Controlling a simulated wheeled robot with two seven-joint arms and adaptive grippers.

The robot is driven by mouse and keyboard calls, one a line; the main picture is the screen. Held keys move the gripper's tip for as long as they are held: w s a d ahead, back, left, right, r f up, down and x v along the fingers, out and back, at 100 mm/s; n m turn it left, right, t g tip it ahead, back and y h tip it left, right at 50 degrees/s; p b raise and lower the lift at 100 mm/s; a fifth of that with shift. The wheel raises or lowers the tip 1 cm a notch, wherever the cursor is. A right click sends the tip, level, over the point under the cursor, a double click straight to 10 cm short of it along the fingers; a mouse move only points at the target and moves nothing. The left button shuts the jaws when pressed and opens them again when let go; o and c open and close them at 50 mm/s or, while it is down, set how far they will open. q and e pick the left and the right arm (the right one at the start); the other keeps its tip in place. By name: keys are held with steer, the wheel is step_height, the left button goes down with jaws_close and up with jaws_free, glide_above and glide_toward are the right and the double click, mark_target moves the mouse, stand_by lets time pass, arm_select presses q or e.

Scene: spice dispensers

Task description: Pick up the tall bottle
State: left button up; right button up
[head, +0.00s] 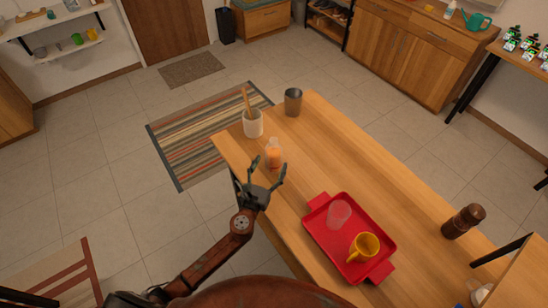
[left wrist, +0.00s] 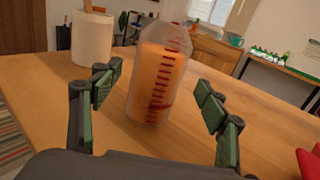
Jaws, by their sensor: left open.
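A clear bottle with orange contents and red markings (head: 273,156) stands upright near the left edge of the wooden table. It shows large in the left wrist view (left wrist: 160,82), between and just beyond my finger pads. My left gripper (head: 267,170) is open and empty at the table's edge, its fingers pointing at the bottle. In the left wrist view the gripper (left wrist: 155,92) has a finger on each side of the bottle, with visible gaps. A dark brown mill-like dispenser (head: 463,221) stands at the table's right side. My right gripper is not in view.
A white crock with a wooden utensil (head: 252,124) stands close behind the bottle, and a dark metal cup (head: 293,103) stands beyond it. A red tray (head: 318,238) holds a clear cup (head: 339,213) and a yellow mug (head: 362,247). The table's middle is clear.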

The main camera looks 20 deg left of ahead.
arm_select(q)
steer(key=w, duration=0.3)
steer(key=w+b, duration=0.1)
steer(key=shift+w+f, duration=0.3)
steer(key=shift+w+r, duration=0.1)
steer(key=shift+w, duration=0.1)
steer(key=shift+c, duration=0.3)
steer(key=c, duration=1.6)
